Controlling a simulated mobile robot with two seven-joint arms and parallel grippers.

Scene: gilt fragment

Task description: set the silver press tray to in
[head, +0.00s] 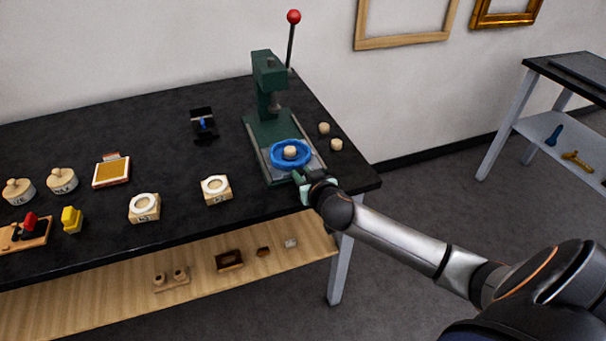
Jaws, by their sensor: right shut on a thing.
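A green press (266,85) with a red-knobbed lever (293,17) stands near the right end of the black table. Its silver tray (266,168) lies at the front of the press base and bears a blue ring (275,157) with a pale wooden round piece (290,152) in its middle. My right gripper (303,182) is at the front edge of the tray, shut on what appears to be the tray's front; its fingers hide the exact contact. My left gripper is not in view.
Two small wooden rounds (336,145) lie right of the press. Wooden blocks with white rings (216,189), a framed yellow pad (111,171) and lidded pots (62,180) stand to the left. A lower wooden shelf (210,285) holds small items.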

